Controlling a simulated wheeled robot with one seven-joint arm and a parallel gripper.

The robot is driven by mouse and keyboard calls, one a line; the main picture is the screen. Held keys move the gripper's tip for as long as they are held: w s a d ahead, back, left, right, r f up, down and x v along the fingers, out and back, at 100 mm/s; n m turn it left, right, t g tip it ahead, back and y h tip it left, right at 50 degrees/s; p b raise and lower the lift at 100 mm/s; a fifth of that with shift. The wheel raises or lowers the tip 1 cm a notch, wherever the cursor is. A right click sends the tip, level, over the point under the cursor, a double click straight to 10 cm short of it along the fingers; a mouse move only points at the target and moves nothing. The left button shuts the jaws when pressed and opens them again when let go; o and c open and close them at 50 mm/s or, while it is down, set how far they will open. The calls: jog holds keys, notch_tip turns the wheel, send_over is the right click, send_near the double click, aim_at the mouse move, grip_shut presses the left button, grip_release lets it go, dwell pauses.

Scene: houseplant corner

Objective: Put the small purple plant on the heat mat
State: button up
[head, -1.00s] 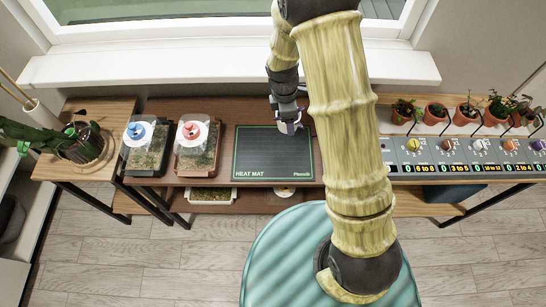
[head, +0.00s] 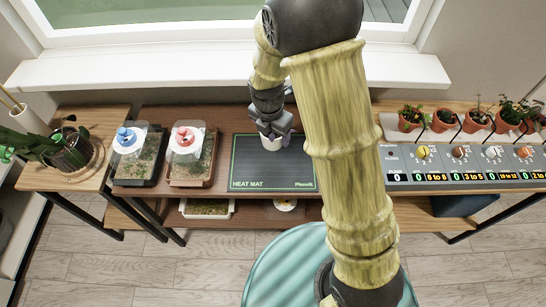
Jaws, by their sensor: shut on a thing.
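The heat mat (head: 265,172) is a dark rectangle with a green outline and its name printed along the front edge. It lies on the wooden bench in the middle of the head view. My gripper (head: 274,130) is over the back part of the mat, pointing down and shut on the small purple plant. The plant's pale pot (head: 271,143) shows just below the fingers, with a bit of purple at its right. The gripper hides most of the plant. I cannot tell whether the pot touches the mat or hangs just above it.
Two clear-lidded trays, one with a blue knob (head: 126,137) and one with a red knob (head: 185,137), stand left of the mat. A dark potted plant (head: 66,150) is farther left. Several terracotta pots and a dial panel (head: 465,163) line the right. The mat's front is clear.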

aim_at(273, 145)
notch_tip(273, 145, down, 6)
jog(key=shift+r, duration=0.15)
jog(key=shift+f, duration=1.85)
jog(key=shift+f+b, duration=0.15)
jog(key=shift+b, duration=0.15)
jog(key=o, duration=1.1)
